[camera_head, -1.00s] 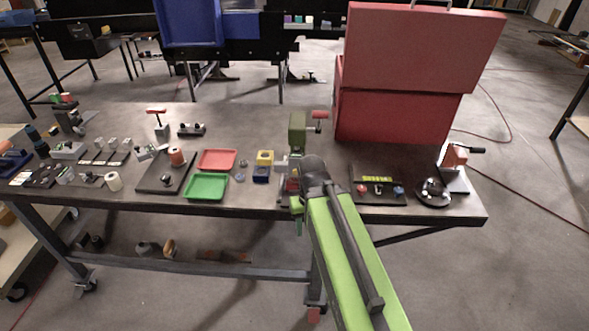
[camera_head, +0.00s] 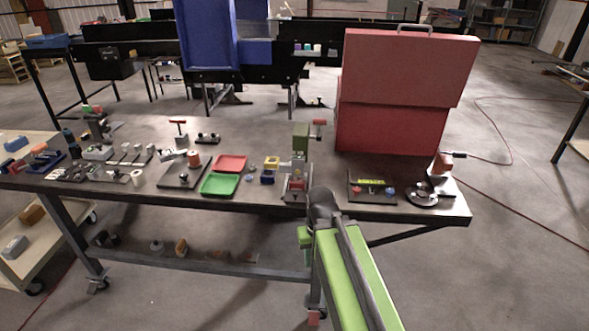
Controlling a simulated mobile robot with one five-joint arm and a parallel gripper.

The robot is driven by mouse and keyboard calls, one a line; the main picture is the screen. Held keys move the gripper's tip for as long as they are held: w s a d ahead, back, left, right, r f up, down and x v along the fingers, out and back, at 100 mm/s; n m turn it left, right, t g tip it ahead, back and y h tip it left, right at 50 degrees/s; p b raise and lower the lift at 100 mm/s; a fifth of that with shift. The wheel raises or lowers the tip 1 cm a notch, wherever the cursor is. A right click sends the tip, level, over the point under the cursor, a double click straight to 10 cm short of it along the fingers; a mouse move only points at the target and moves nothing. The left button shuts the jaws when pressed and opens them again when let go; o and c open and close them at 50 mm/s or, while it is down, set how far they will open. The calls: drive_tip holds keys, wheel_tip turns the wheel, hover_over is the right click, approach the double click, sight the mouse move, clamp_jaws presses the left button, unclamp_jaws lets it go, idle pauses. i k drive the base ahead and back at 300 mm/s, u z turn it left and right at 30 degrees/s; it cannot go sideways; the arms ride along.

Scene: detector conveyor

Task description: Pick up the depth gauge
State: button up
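I cannot tell for sure which thing is the depth gauge; the tools on the workbench (camera_head: 130,199) are small in this view. A small dark piece with knobs (camera_head: 208,138) lies at the back of the bench, right of a red-topped grey stand (camera_head: 179,133). My green and black arm reaches up from the bottom right. My gripper (camera_head: 305,238) is at the bench's front edge, below a green press-like fixture (camera_head: 300,142). Its fingers are too hidden to show whether they are open or shut, and I see nothing held.
A red tray (camera_head: 231,163) and a green tray (camera_head: 219,184) lie mid-bench. A large red toolbox (camera_head: 392,118) stands at the back right. A dark panel with a yellow-green strip (camera_head: 372,188) and a round black base (camera_head: 421,196) sit at the right front.

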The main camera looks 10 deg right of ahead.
sight(297, 161)
drive_tip(key=u, duration=0.75)
drive_tip(key=i, duration=1.4)
drive_tip(key=u, duration=0.55)
